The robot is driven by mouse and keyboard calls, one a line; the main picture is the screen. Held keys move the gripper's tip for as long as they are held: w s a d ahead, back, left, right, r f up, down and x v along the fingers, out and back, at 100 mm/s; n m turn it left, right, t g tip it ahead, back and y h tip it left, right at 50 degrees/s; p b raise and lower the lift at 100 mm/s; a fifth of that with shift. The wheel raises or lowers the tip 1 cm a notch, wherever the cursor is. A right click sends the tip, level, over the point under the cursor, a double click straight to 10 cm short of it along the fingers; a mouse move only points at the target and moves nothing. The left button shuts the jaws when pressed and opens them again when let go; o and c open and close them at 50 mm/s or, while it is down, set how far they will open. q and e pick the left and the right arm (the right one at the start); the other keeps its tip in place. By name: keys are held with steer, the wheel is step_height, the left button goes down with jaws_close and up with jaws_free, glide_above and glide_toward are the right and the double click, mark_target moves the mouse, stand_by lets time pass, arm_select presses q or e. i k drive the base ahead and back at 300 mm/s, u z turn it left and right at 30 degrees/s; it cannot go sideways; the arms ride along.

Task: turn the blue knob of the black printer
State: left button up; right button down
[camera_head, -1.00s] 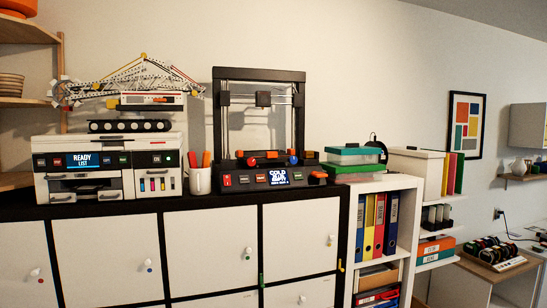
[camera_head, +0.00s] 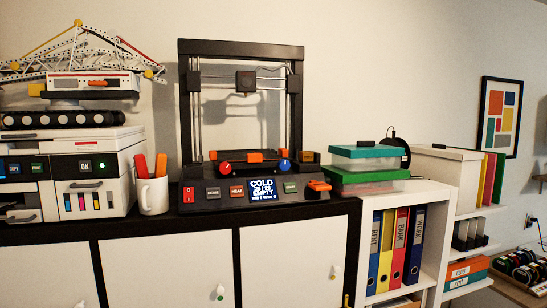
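The black printer (camera_head: 241,180) stands on the black top of the white cabinet, in the middle of the head view. Its blue knob (camera_head: 284,166) sits on the right of the front, above the screen. A red knob (camera_head: 225,169) sits on the left. The lit screen (camera_head: 263,191) between the buttons reads COLD and EMPTY, with a blurred line between. Neither of my grippers shows in this view.
A white printer (camera_head: 100,170) and a white mug (camera_head: 152,195) with orange-handled tools stand on the left. Green-lidded boxes (camera_head: 370,181) stand close on the right, above a shelf of binders (camera_head: 400,243).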

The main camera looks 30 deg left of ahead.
mark_target(284, 165)
steer(key=u, duration=0.6)
steer(key=i, duration=1.05)
steer(key=u, duration=0.85)
